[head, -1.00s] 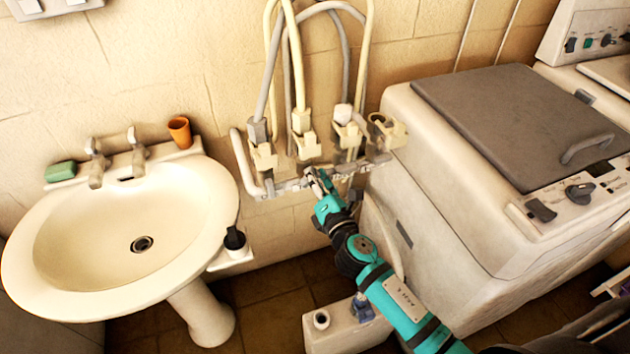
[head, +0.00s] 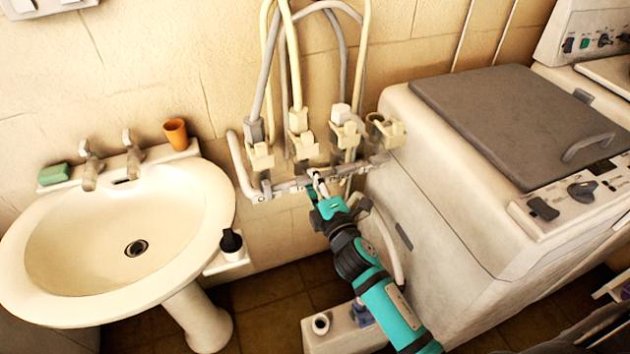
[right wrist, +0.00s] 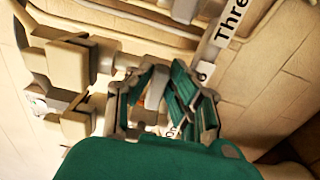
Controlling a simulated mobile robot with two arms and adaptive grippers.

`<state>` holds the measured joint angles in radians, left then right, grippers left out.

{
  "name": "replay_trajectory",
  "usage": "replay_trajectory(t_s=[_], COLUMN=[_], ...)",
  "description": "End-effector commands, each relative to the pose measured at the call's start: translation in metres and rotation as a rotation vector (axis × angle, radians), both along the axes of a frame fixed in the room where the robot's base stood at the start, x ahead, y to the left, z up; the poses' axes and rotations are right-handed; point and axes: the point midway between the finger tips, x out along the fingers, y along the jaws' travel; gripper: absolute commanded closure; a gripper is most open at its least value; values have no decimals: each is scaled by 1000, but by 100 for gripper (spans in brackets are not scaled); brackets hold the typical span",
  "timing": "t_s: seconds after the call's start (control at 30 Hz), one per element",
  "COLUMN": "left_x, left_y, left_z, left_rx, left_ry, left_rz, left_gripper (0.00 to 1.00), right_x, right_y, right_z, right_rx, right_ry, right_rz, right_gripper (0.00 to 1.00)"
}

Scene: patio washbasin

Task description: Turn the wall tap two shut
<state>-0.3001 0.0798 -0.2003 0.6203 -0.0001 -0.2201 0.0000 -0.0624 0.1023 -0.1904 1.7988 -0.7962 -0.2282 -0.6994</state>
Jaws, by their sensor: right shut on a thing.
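The wall taps are a row of cream valve blocks on a grey pipe (head: 287,188) beneath the hoses. My right gripper (head: 317,183) is at the pipe's middle, below the second and third blocks from the left. In the right wrist view its fingers (right wrist: 155,95) are shut around a small pale grey tap lever (right wrist: 155,88). A label reading "Thre…" (right wrist: 234,28) shows just beyond the fingers. Another label by the held lever is mostly hidden, so I cannot fully read which tap it names. My left gripper is not in view.
A washbasin (head: 60,295) with an orange cup (head: 176,133) and green soap (head: 53,174) stands left. A washing machine (head: 455,215) stands close on the right. A low pale box (head: 335,335) is under my right arm. Hoses (head: 296,70) rise above the taps.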

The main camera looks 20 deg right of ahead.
Motion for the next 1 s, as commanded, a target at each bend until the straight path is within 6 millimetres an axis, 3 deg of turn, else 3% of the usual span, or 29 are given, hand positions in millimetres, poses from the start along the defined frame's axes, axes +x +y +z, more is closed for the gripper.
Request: replay_trajectory(t_s=[0.5, 0.53, 0.67, 1.0], left_x=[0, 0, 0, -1], left_y=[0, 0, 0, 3], left_z=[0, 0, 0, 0], left_rx=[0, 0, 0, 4], left_ry=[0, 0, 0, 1], left_rz=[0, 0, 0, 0], left_gripper=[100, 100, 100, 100], right_x=[-1, -1, -1, -4], right_y=[0, 0, 0, 0], right_z=[-2, -2, -2, -1], right_rx=[20, 20, 19, 17], right_ry=[5, 5, 4, 3], right_rz=[0, 0, 0, 0], right_gripper=[100, 79, 62, 61])
